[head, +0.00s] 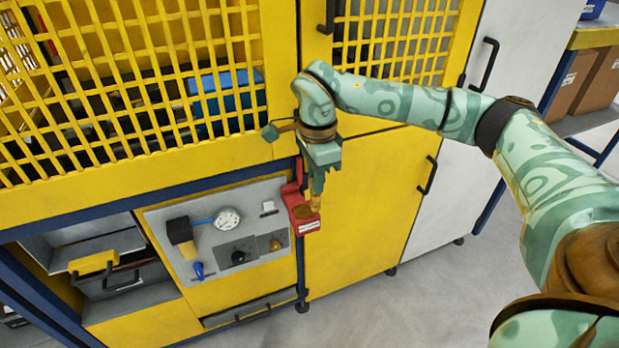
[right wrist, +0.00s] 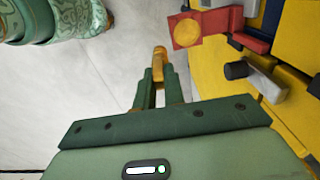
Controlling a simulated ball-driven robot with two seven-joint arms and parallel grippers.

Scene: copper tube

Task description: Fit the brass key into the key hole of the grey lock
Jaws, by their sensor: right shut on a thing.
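My right gripper (head: 316,184) points down in front of the yellow cabinet, by the right edge of the control panel. It is shut on the brass key (head: 315,201). In the right wrist view the key (right wrist: 159,62) sticks out past the green fingertips (right wrist: 158,84). The key is in the air, apart from the panel in the wrist view. A small grey block with a brass disc (head: 274,244), perhaps the grey lock, is on the panel, left of and below the gripper. Its key hole cannot be made out. My left gripper is not in view.
A red bracket (head: 305,225) with a round brass-coloured spot stands out just beside the key. The grey panel (head: 180,213) carries a gauge (head: 227,219) and a black knob (head: 238,257). Yellow grating (head: 150,90) lies above; clear floor (head: 350,318) lies below right.

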